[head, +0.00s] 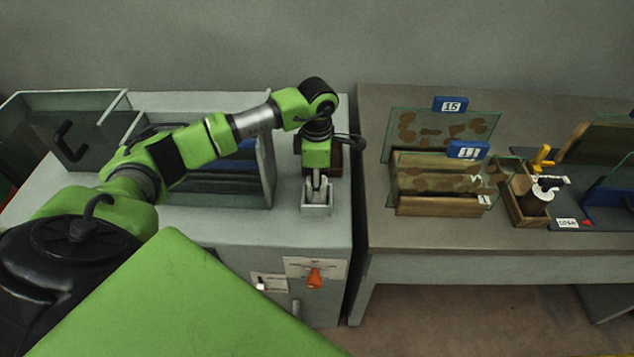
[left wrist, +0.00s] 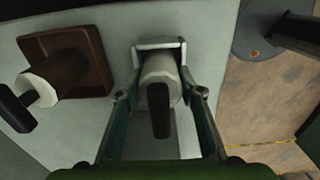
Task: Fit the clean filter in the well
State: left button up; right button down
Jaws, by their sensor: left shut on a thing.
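The clean filter (left wrist: 158,72) is a pale cylinder with a black handle. My left gripper (left wrist: 160,96) is shut on it, one finger on each side, in the left wrist view. In the head view my left gripper (head: 317,188) points down over the well (head: 317,211), a small pale square-rimmed box on the grey cabinet. The well's rim (left wrist: 158,43) shows just beyond the filter in the left wrist view. I cannot tell how deep the filter sits, as the fingers and handle hide its lower part. My right gripper is not in view.
A brown tray (left wrist: 95,45) holding a brownish, white-ended cylinder (left wrist: 62,76) with a black handle stands beside the well. An open frame bin (head: 268,178) is left of my gripper. An orange knob (head: 314,279) is on the cabinet front. A gap separates the right-hand table (head: 430,232).

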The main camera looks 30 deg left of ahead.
pick_arm(q)
jog(key=shift+f+b, duration=0.3)
jog(key=shift+b, duration=0.05)
dwell(0.4)
jog(key=o, duration=1.2)
jog(key=shift+o, duration=0.2)
jog(key=shift+r, duration=0.15)
notch_tip(320, 180, up, 12)
jog(key=shift+f, duration=0.15)
